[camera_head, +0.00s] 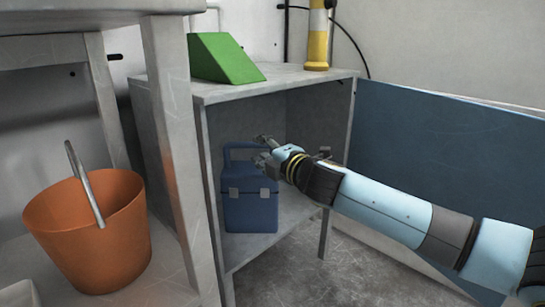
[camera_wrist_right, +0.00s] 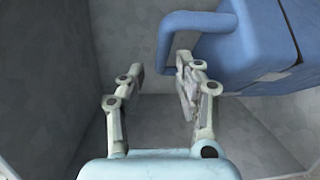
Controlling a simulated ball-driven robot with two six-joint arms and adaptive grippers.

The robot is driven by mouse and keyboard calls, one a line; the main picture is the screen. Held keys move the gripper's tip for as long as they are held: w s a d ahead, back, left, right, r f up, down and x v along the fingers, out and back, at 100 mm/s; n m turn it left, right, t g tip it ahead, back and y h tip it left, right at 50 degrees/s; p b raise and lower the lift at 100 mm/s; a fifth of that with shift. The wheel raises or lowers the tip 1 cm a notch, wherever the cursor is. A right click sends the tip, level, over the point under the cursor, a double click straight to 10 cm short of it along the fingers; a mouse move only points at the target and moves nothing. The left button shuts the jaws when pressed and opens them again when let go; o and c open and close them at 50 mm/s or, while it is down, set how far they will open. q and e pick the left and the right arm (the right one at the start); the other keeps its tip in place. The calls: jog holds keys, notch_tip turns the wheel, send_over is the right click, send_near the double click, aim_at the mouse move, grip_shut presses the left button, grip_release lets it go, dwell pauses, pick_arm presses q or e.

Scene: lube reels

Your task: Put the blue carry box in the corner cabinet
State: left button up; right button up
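The blue carry box (camera_head: 250,205) stands upright on the lower shelf inside the open corner cabinet (camera_head: 262,253), its handle on top. My right gripper (camera_head: 262,148) reaches into the cabinet at the height of the handle, beside the box's upper right. Whether that finger touches the handle I cannot tell. My left gripper is not in view.
A green wedge (camera_head: 222,60) and a yellow post (camera_head: 318,38) stand on the cabinet top. The blue door panel (camera_head: 440,150) is at the right, behind my right arm. An orange bucket (camera_head: 95,230) sits on a grey table's lower shelf at left; a table leg (camera_head: 178,130) stands before the cabinet.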

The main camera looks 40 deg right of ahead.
jog(key=s+a+f+m+g+h, duration=0.1)
jog(key=s+a+f+m+g, duration=0.2)
jog(key=s, duration=0.4)
jog(key=s+f+m+g, duration=0.2)
jog(key=s+f+m, duration=0.25)
jog(key=s, duration=0.25)
jog(key=s+a+f+m+g+h, duration=0.1)
jog(key=s+a+f+m+g, duration=0.2)
jog(key=s, duration=0.4)
jog(key=s+a+f+m+g+y, duration=0.1)
jog(key=s+a+m+g+y, duration=0.1)
jog(key=s, duration=0.5)
jog(key=s+a+f+m+g+y, duration=0.2)
jog(key=s+a+m+g, duration=0.1)
jog(key=s+a, duration=0.4)
jog(key=shift+s+m, duration=0.55)
jog(key=shift+s, duration=0.25)
